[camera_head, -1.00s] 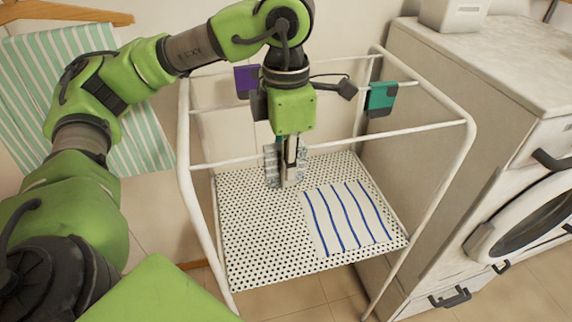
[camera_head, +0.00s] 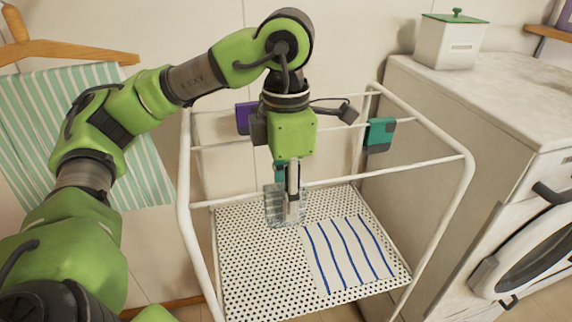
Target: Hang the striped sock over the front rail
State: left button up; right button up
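The striped sock (camera_head: 346,255), white with blue stripes, lies flat on the right part of the perforated shelf in the white wire cart. The front rail (camera_head: 400,169) is the thin white bar crossing the cart above the shelf. My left gripper (camera_head: 286,208) points down at the middle of the cart, up and to the left of the sock in the picture. Its two ribbed fingers look apart, with nothing seen between them. The gripper hides a piece of the front rail. My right gripper is not in view.
A purple clip (camera_head: 243,117) and a teal clip (camera_head: 380,133) hang on the cart's rails; another teal piece (camera_head: 279,171) is partly behind my gripper. A washing machine (camera_head: 520,240) stands close on the right. A striped towel (camera_head: 90,135) hangs at left. The shelf's left part (camera_head: 250,275) is bare.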

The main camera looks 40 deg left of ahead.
pick_arm(q)
notch_tip(320, 180, up, 10)
jog(key=shift+f, duration=0.2)
dwell(0.3)
